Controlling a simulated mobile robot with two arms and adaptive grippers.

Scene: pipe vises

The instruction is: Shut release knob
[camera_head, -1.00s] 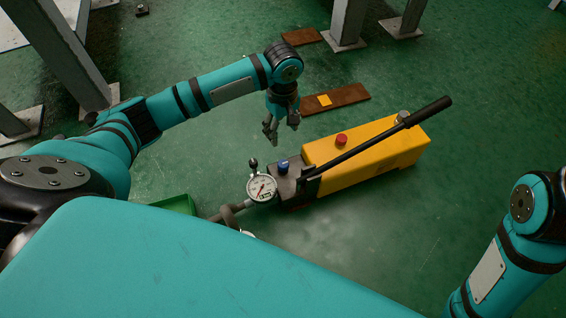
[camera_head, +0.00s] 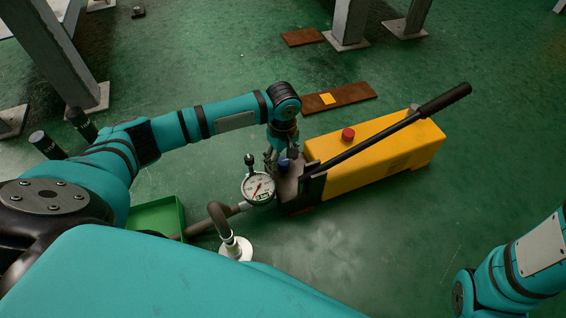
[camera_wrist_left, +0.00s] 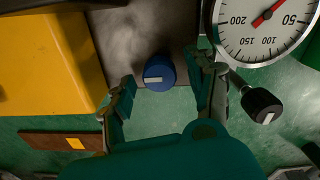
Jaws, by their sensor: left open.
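The release knob (camera_head: 284,163) is a small blue round knob on the dark block at the front end of a yellow hand pump (camera_head: 365,160). In the left wrist view the blue knob (camera_wrist_left: 159,73) shows from above with a pale line across it. My left gripper (camera_head: 277,158) is at the knob from above. In the left wrist view its fingers (camera_wrist_left: 163,90) are open, one on each side of the knob, with small gaps showing. My right arm shows at the lower right of the head view; its gripper is out of view.
A pressure gauge (camera_head: 258,188) and a black-knobbed lever (camera_wrist_left: 262,104) stand close beside the knob. The pump's long black handle (camera_head: 400,126) slants over the yellow body, near a red cap (camera_head: 348,134). A green tray (camera_head: 158,214) and a bent pipe (camera_head: 219,217) lie nearer me.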

